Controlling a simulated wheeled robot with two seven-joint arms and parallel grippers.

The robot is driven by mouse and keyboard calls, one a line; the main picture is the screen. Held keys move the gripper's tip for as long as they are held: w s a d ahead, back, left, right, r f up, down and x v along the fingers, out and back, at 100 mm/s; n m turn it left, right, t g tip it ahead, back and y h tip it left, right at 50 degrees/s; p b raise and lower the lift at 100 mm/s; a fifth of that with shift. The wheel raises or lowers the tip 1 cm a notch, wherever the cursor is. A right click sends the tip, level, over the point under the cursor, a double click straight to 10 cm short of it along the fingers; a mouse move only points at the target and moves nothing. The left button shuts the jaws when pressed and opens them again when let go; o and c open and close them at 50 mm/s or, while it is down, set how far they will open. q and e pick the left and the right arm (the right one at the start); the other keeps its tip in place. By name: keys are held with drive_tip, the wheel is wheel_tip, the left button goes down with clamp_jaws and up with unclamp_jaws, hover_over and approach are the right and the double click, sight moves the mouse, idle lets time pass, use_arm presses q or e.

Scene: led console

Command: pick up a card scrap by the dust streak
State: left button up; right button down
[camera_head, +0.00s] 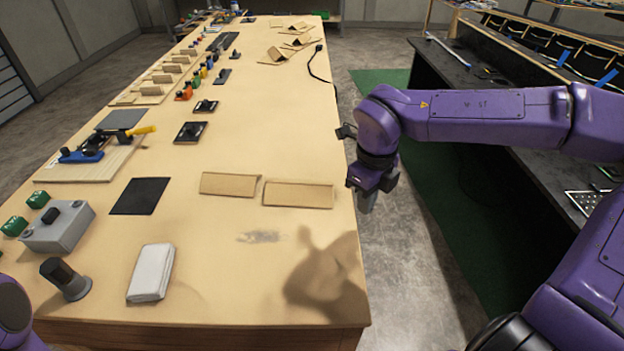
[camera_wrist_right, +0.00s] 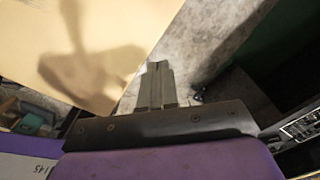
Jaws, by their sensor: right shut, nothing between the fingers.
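Two tan card scraps lie side by side on the wooden table just beyond the dust streak. The left card scrap (camera_head: 229,184) and the right card scrap (camera_head: 298,194) look folded and are almost touching. The grey dust streak (camera_head: 260,237) is a smudge on the tabletop nearer me. My right gripper (camera_head: 367,203) hangs just off the table's right edge, to the right of the right card scrap. Its fingers (camera_wrist_right: 156,85) are shut and empty in the right wrist view. My left gripper is not in view; only a bit of purple arm shows at the lower left.
A folded white cloth (camera_head: 151,272), a dark knob (camera_head: 64,278), a grey switch box (camera_head: 58,227) and a black pad (camera_head: 140,196) occupy the table's left. A black cable (camera_head: 318,64) lies at the far right edge. Tabletop around the streak is clear.

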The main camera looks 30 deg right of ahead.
sight(319, 187)
drive_tip(key=w, duration=0.2)
drive_tip(key=w+f+b, duration=0.1)
drive_tip(key=shift+a+f, duration=0.1)
drive_tip(key=shift+a, duration=0.15)
drive_tip(key=w+a, duration=0.1)
drive_tip(key=w, duration=0.1)
drive_tip(key=w+a+p, duration=0.1)
drive_tip(key=w, duration=0.2)
drive_tip(key=w+a+p, duration=0.1)
drive_tip(key=w, duration=0.2)
drive_tip(key=shift+w+a+r, duration=0.1)
drive_tip(key=shift+a+r, duration=0.05)
drive_tip(key=shift+r, duration=0.25)
drive_tip(key=shift+w+a+f+p, duration=0.3)
drive_tip(key=shift+w+p, duration=0.2)
drive_tip(key=shift+p, duration=0.35)
drive_tip(key=shift+f+b, duration=0.45)
drive_tip(key=shift+f, duration=0.1)
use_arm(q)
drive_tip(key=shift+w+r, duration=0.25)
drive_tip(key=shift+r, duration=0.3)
use_arm(e)
drive_tip(key=shift+s, duration=0.2)
drive_tip(key=shift+f, duration=0.15)
